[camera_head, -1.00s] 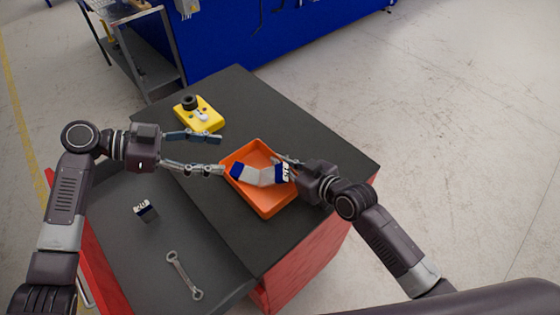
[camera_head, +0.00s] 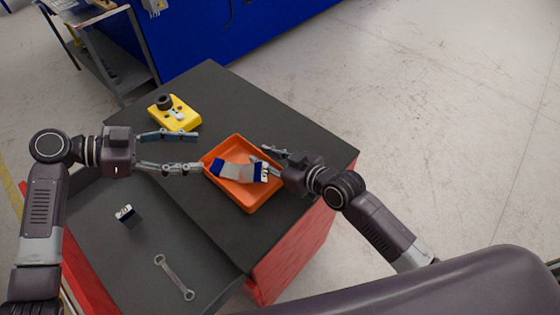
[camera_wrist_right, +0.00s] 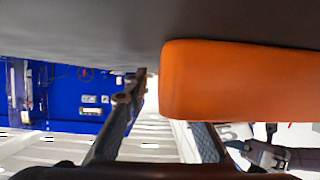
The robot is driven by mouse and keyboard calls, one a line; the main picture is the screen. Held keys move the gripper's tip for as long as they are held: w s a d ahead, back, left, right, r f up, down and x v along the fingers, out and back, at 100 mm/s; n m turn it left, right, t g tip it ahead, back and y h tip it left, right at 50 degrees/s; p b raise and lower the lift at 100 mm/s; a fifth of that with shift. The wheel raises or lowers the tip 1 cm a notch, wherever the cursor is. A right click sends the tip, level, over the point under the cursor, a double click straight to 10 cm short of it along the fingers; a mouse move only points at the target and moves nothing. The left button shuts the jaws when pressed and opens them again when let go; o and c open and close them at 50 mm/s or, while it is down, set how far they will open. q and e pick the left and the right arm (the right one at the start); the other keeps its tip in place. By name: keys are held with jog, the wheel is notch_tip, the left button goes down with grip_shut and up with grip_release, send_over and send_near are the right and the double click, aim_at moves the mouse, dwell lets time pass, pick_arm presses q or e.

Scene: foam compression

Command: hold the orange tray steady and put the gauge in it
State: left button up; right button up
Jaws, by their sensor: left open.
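The orange tray (camera_head: 240,204) lies on the dark table top. A grey piece with blue ends and a white label (camera_head: 238,172) lies in it, its right end near my right gripper. A yellow box with a black knob (camera_head: 175,117) stands behind the tray. I cannot tell which of these is the gauge. My left gripper (camera_head: 198,151) is open and empty, left of the tray, its lower fingertip close to the tray's left edge. My right gripper (camera_head: 262,154) is at the tray's right rim, fingers apart. In the right wrist view the tray wall (camera_wrist_right: 235,85) partly hides one finger.
A small dark block with a white label (camera_head: 125,215) and a wrench (camera_head: 174,277) lie on the grey surface (camera_head: 195,240) at the front left. A blue machine (camera_head: 220,35) and a cart (camera_head: 110,60) stand beyond.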

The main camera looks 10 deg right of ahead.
jog(key=v, duration=1)
jog(key=shift+s+d, duration=0.15)
jog(key=shift+s, duration=0.05)
